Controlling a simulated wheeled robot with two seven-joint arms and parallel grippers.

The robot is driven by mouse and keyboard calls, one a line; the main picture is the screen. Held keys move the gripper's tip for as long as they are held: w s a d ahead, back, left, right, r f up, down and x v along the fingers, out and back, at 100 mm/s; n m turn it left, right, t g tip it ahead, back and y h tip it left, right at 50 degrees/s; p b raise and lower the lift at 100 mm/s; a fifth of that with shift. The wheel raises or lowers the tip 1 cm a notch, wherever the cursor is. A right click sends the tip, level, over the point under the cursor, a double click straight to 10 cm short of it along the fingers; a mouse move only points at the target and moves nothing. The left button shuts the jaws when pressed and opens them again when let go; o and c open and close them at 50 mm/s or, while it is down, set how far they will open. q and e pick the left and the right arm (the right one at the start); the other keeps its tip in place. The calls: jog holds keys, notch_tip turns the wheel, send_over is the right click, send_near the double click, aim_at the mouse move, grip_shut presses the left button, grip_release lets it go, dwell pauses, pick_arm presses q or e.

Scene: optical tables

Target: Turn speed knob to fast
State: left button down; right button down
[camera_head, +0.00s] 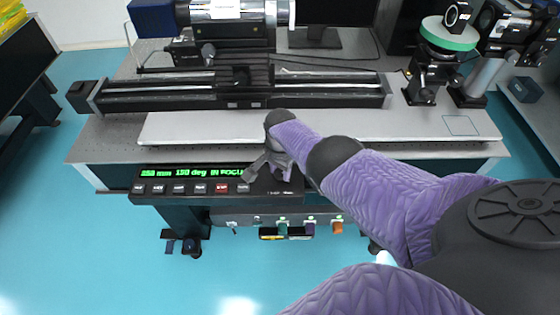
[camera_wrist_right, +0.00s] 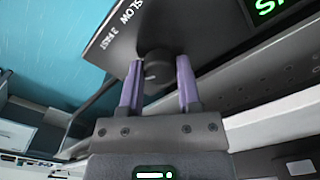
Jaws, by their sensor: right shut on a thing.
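The speed knob (camera_wrist_right: 157,70) is a dark round knob on a black panel in the right wrist view. My left gripper is in neither view.
The panel's green display (camera_head: 188,172) reads about "150 deg IN FOCUS", above a row of buttons with one red (camera_head: 221,188). Behind it is an optical table with a long rail (camera_head: 160,97) and a pale plate (camera_head: 400,125). Small coloured items (camera_head: 283,230) sit below the panel.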

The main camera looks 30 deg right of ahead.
aim_at(280, 171)
jog(key=shift+w+d+r+m, duration=0.1)
jog(key=shift+m, duration=0.5)
jog(key=shift+c, duration=1.4)
grip_release()
notch_tip(280, 171, up, 10)
jog(key=p, duration=0.8)
jog(key=shift+p, duration=0.3)
